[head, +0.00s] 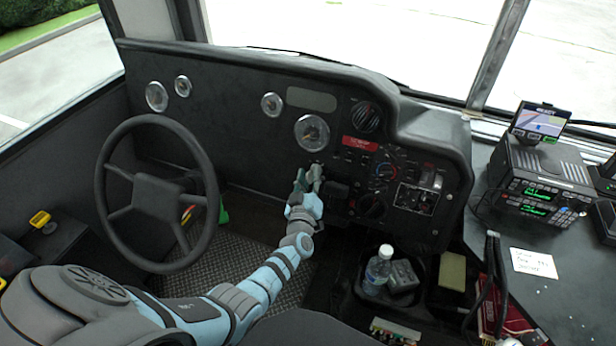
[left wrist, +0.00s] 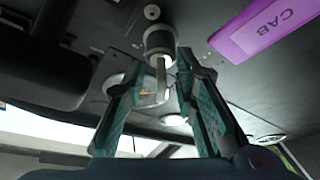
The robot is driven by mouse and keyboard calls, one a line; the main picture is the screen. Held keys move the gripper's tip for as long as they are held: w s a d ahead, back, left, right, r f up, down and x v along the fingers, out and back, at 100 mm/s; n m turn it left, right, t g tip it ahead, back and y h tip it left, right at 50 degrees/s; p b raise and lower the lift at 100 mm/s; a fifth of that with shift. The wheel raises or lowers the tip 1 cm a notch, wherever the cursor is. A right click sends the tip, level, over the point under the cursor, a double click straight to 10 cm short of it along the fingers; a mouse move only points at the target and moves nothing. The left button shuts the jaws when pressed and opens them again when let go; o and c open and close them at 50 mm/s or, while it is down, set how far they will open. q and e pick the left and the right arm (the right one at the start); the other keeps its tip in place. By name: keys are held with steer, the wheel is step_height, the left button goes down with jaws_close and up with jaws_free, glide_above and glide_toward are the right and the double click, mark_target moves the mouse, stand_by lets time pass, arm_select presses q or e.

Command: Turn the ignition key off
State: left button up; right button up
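My left gripper (head: 307,175) is reached out to the lower dashboard, just below the large round gauge. In the left wrist view its two teal fingers (left wrist: 162,70) stand apart, one on each side of a thin pale key (left wrist: 161,76). The key sticks out of a round metallic ignition switch (left wrist: 159,40) on the dark panel. A gap shows between the key and at least the left finger; I cannot tell whether the right finger touches it. In the head view the key is hidden by the gripper or too small to see. My right gripper is not in view.
The steering wheel (head: 156,195) stands left of my arm. Knobs and a switch panel (head: 416,198) are to the right. A purple CAB tag (left wrist: 262,27) is beside the switch. A water bottle (head: 378,268) stands below right, and a radio (head: 540,180) sits on the right console.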

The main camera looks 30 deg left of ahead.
arm_select(q)
steer(key=v, duration=1.2)
steer(key=shift+a, duration=0.1)
